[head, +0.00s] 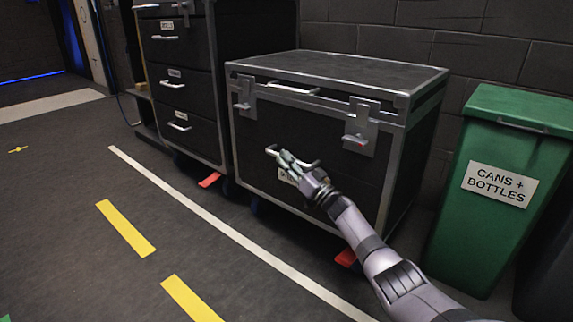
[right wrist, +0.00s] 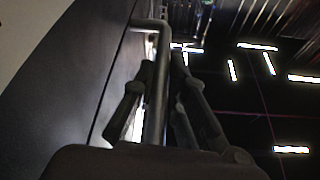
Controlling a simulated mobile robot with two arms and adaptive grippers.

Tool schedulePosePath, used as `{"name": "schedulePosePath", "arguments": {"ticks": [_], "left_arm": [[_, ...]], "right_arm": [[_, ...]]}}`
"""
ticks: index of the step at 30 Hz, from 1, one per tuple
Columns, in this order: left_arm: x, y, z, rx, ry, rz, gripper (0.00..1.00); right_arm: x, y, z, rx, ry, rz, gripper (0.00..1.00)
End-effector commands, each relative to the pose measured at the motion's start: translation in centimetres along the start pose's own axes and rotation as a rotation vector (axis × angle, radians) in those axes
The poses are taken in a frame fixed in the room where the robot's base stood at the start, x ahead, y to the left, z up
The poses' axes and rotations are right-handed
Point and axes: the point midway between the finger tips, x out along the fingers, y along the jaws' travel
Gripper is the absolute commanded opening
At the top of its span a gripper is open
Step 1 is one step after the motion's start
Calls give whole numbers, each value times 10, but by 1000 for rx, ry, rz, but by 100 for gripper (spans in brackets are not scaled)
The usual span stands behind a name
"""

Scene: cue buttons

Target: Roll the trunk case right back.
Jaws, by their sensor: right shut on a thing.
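The trunk case (head: 335,69) is a black box with metal edges and latches, standing on wheels against the back wall. A metal bar handle (head: 308,164) sits on its front face. My right gripper (head: 288,163) is at this handle, its fingers closed around the bar. In the right wrist view the handle bar (right wrist: 157,85) runs between the two fingers of the gripper (right wrist: 163,95). The fingers and forearm hide part of the front and a label. My left gripper is not in view.
A black drawer cabinet (head: 180,90) stands close at the case's left. A green bin (head: 490,230) labelled "CANS + BOTTLES" stands to its right. Red pedals (head: 209,180) show low by the wheels. The floor in front, with a white line (head: 215,223) and yellow dashes (head: 125,228), is clear.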

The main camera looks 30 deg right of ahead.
Motion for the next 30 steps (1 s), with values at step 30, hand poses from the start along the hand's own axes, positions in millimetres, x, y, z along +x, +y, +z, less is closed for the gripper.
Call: {"name": "schedulePosePath", "arguments": {"ticks": [30], "left_arm": [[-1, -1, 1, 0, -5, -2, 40]], "right_arm": [[-6, 5, -2, -3, -1, 12, 33]]}}
